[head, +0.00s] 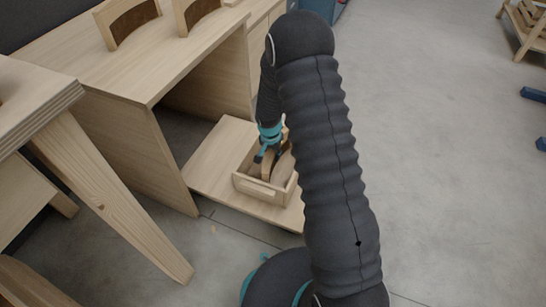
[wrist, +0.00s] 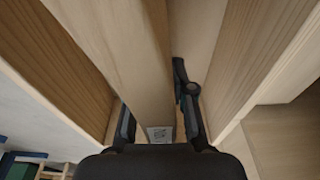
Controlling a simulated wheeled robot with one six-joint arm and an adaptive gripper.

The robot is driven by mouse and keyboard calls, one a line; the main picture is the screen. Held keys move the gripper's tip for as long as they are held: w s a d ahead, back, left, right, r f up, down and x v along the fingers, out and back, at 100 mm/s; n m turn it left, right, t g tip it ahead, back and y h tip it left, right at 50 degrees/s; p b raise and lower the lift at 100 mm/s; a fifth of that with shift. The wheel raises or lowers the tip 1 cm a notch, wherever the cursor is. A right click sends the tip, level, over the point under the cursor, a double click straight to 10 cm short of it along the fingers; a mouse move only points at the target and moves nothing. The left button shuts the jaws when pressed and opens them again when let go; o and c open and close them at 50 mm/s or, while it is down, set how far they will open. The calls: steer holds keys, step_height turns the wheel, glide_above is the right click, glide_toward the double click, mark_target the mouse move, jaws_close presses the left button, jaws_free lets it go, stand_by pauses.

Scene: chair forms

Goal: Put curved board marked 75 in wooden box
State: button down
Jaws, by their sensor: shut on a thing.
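The wooden box (head: 252,187) is a pale open box with a handle slot, resting on a low wooden board beside the desk. My gripper (head: 267,150) points down at the box's opening. It is shut on a pale curved board (head: 267,167), which stands on edge with its lower part inside the box. In the wrist view my gripper (wrist: 160,122) has a finger on each side of the curved board (wrist: 143,50). A small printed tag (wrist: 160,133) shows on its near end, too small to read. The box walls (wrist: 262,50) run along both sides.
A wooden desk (head: 125,65) stands at the left, with two chair-back frames (head: 130,22) on top. The low board (head: 215,165) under the box has bare room to its left. A slanted wooden leg (head: 110,195) is at near left. Grey floor (head: 440,130) is open at right.

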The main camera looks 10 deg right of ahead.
steer(key=shift+f, duration=0.6)
steer(key=shift+f, duration=0.1)
steer(key=c, duration=1)
jaws_free()
